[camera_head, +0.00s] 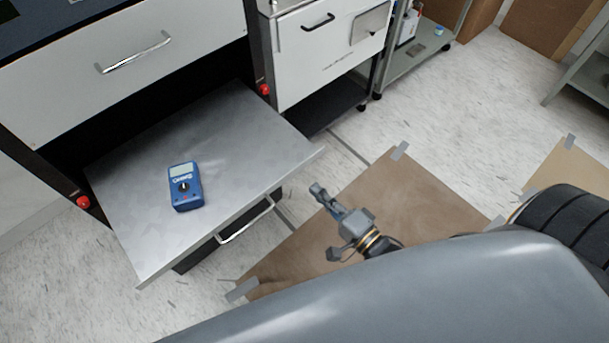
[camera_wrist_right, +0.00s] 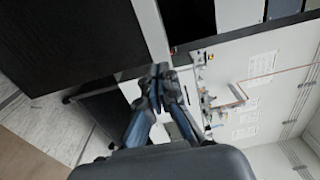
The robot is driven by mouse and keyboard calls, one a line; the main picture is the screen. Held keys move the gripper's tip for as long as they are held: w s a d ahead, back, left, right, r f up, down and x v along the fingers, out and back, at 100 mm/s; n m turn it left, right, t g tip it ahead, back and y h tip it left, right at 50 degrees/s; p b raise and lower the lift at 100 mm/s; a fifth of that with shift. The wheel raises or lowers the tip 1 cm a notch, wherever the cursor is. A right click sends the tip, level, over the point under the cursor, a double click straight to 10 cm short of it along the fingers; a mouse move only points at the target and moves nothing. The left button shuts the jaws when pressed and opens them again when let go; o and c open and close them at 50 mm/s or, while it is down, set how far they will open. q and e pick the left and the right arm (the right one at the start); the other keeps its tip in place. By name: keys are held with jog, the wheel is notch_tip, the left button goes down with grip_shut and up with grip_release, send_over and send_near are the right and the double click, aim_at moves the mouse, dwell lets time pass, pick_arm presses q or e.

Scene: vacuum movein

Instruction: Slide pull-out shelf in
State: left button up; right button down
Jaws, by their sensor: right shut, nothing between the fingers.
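The pull-out shelf (camera_head: 235,145) is a flat grey metal plate that sticks out of the cabinet in the head view. A blue multimeter (camera_head: 185,187) lies on it, left of its middle. My right gripper (camera_head: 318,192) is shut and empty. My left gripper is not in view.
A drawer with a bar handle (camera_head: 135,52) is above the shelf, and another handle (camera_head: 245,222) is below its front edge. Red buttons (camera_head: 264,90) sit on the cabinet posts. A taped brown sheet (camera_head: 400,205) covers the floor. A grey cart (camera_head: 425,50) stands behind.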

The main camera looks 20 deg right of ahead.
aim_at(296, 171)
jog(key=x, duration=0.5)
jog(key=shift+w+a+p, duration=0.1)
jog(key=shift+w+p, duration=0.05)
jog(key=shift+p, duration=0.2)
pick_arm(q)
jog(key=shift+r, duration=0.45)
pick_arm(e)
jog(key=shift+w, duration=0.1)
